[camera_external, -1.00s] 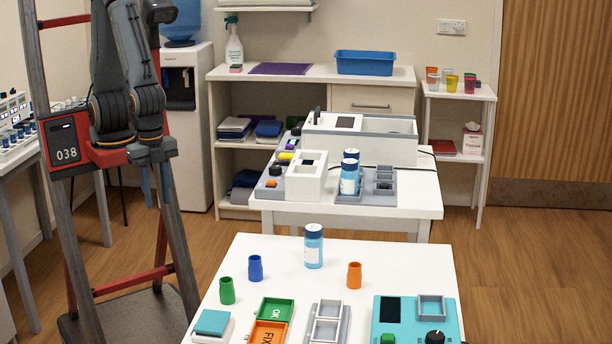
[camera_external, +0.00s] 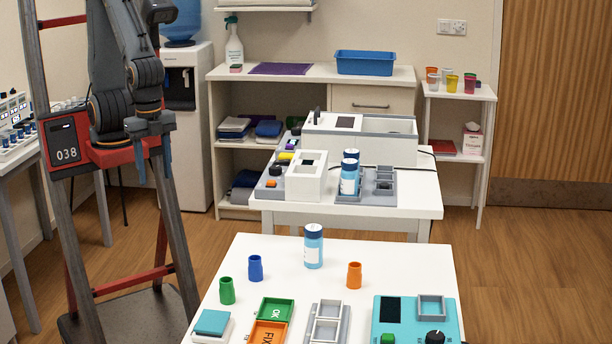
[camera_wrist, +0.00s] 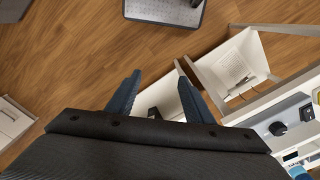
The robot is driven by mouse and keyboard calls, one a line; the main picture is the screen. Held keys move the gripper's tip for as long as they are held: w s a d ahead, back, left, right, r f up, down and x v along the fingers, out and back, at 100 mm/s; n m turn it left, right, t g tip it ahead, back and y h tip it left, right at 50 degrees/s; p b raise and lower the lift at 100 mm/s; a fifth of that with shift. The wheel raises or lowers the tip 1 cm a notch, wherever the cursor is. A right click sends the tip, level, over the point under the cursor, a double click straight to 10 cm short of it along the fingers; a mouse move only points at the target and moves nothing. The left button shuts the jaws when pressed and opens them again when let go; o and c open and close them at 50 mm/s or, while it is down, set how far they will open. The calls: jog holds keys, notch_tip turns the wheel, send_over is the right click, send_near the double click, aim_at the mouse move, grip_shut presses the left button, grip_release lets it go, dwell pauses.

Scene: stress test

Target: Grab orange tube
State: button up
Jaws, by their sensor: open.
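The orange tube (camera_external: 354,275) stands upright on the white front table (camera_external: 262,262), right of the blue-capped bottle (camera_external: 313,246). A blue tube (camera_external: 255,267) and a green tube (camera_external: 227,290) stand on the same table to its left. My gripper (camera_external: 152,165) is at the left in the external view, above the floor and well away from the orange tube. In the wrist view my gripper (camera_wrist: 157,80) has its two fingers spread apart with nothing between them. The orange tube is not visible in the wrist view.
The front table also holds green and orange trays (camera_external: 276,311), a grey rack (camera_external: 344,325) and a teal device (camera_external: 391,333). A second table (camera_external: 415,205) with bottles and equipment stands behind. Open floor lies between my gripper and the front table.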

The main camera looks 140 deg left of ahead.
jog(key=w+a+r+t+b, duration=0.1)
jog(key=w+a+r+b, duration=0.15)
jog(key=w, duration=1.35)
jog(key=m+t+b, duration=0.3)
jog(key=b, duration=0.1)
send_over(357, 287)
jog(key=s, duration=0.5)
notch_tip(357, 287, down, 8)
jog(key=f, duration=0.1)
jog(key=shift+h, duration=0.3)
jog(key=shift+w+a+p+x, duration=0.15)
jog(key=shift+p+x, duration=0.1)
jog(key=shift+x, duration=0.85)
jog(key=shift+w+a+p+x, duration=0.1)
jog(key=shift+p+x, duration=0.1)
jog(key=shift+x, duration=0.95)
jog(key=shift+w+a+p+x, duration=0.15)
jog(key=shift+p+x, duration=0.1)
jog(key=shift+x, duration=0.85)
jog(key=shift+r, duration=0.1)
jog(key=c, duration=1.1)
